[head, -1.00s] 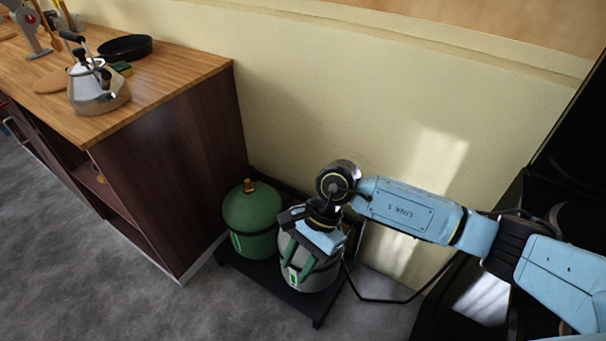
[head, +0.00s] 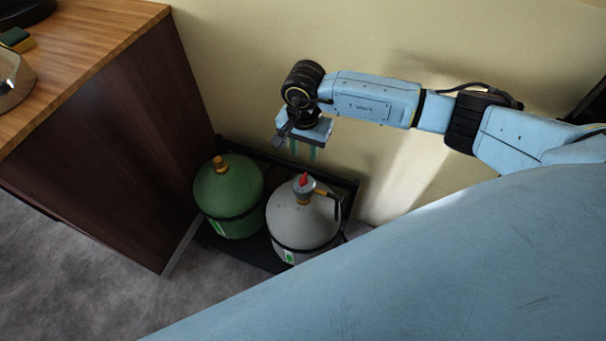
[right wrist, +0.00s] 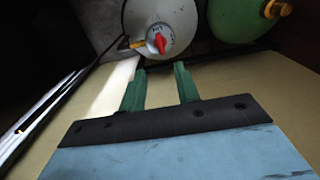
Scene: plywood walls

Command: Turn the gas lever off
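The red gas lever (head: 303,179) sits on top of the grey gas cylinder (head: 300,222). The lever also shows in the right wrist view (right wrist: 160,43), on the cylinder's pale round top (right wrist: 180,12). My right gripper (head: 302,154) is above and behind the grey cylinder, near the wall, with its green fingers pointing down. In the right wrist view its fingers (right wrist: 160,68) are apart with nothing between them, and the lever lies beyond the fingertips, not touched. My left gripper is not in view.
A green cylinder (head: 229,198) with a brass top stands left of the grey one on a black rack (head: 351,190). A wooden cabinet (head: 120,140) stands at the left. The wall (head: 420,40) is close behind my right arm. A black hose leaves the grey cylinder's valve.

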